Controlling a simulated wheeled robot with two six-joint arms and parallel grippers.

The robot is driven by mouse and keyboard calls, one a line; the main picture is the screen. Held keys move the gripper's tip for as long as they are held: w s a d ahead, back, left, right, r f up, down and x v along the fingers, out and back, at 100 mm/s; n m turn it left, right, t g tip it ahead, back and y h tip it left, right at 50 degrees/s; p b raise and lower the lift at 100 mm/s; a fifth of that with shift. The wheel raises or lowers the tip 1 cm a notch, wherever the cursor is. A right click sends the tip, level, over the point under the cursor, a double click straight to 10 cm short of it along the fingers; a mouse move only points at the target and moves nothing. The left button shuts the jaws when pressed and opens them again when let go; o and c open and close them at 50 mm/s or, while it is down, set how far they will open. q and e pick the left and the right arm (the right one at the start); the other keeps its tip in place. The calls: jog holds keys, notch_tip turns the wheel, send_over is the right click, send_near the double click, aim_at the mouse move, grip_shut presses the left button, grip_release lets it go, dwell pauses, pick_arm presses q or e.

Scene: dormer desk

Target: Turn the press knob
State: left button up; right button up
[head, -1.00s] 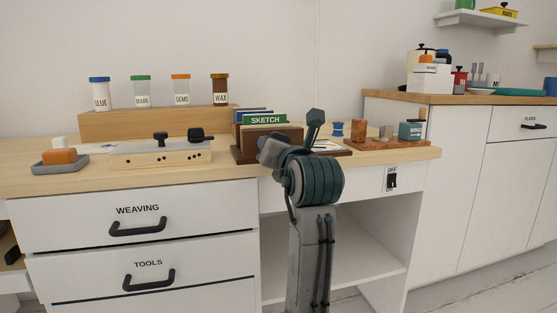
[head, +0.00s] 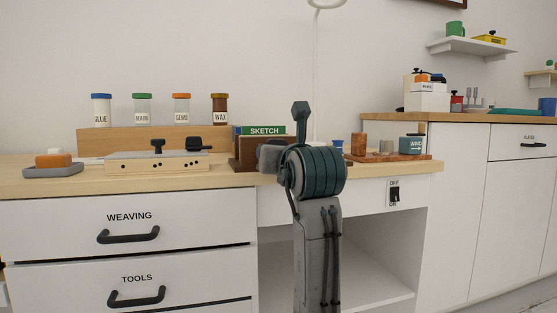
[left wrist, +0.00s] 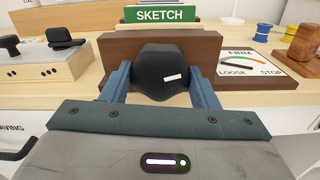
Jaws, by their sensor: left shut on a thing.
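The press knob (left wrist: 160,72) is round and black with a white mark, which points to the right and slightly up in the left wrist view. It sits at the front of a brown wooden press (left wrist: 205,45). My left gripper (left wrist: 163,82) is shut on the knob, with one blue finger on each side. In the head view the press (head: 246,150) is partly behind my left arm, and the knob and fingertips are hidden. A card (left wrist: 240,62) beside the press shows a coloured arc with FIRM, LOOSE and STOP. My right gripper is not in view.
A pale box with black knobs (head: 157,166) stands left of the press. A grey tray with an orange block (head: 53,171) is farther left. A wooden board with blocks (head: 384,156) lies to the right. Drawers (head: 130,228) and a switch (head: 395,194) are below the desktop.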

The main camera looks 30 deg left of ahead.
pick_arm(q)
jog(key=o, duration=1)
jog(key=shift+c, duration=0.2)
jog(key=b+v, duration=0.7)
jog(key=v, duration=0.3)
jog(key=shift+s+d+b, duration=0.2)
jog(key=shift+d+b, duration=0.1)
dwell(0.3)
